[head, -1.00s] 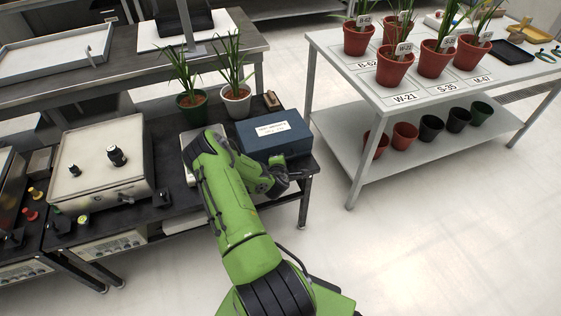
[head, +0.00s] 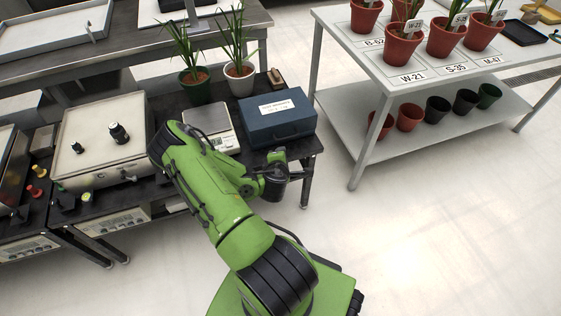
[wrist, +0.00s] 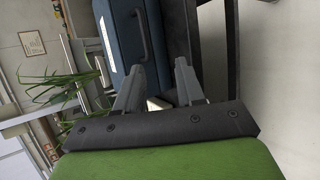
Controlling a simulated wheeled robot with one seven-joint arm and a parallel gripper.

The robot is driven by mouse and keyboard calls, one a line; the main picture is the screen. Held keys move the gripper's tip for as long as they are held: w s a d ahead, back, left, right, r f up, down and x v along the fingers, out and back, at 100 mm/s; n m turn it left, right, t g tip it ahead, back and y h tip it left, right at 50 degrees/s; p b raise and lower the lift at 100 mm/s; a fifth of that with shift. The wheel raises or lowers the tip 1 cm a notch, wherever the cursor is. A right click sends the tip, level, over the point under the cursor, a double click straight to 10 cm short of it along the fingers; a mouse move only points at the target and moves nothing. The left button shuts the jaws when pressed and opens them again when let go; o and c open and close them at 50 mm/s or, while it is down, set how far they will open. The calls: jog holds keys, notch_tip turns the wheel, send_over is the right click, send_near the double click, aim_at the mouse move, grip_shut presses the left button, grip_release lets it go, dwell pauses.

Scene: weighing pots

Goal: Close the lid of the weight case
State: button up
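The weight case (head: 278,118) is a blue box with a white label on top, standing at the right end of the dark bench. Its lid lies flat and looks closed in the head view. The wrist view shows a blue face of the case (wrist: 126,45) with a dark handle, beyond the fingers. My gripper (wrist: 158,70) is open, with its two fingers apart and nothing between them. In the head view my gripper (head: 292,174) is in front of the case, low by the bench's front edge. Its fingertips are hard to make out there.
A scale (head: 212,128) stands just left of the case. Potted plants (head: 196,84) and a small brown block (head: 276,77) are behind. A large instrument (head: 103,140) is further left. A pale table (head: 385,72) with red pots stands right, with clear floor in front.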

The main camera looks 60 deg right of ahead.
jog(key=v, duration=0.4)
jog(key=shift+a+r+p, duration=0.1)
jog(key=shift+r+p, duration=0.2)
jog(key=shift+p, duration=0.1)
jog(key=shift+w, duration=0.1)
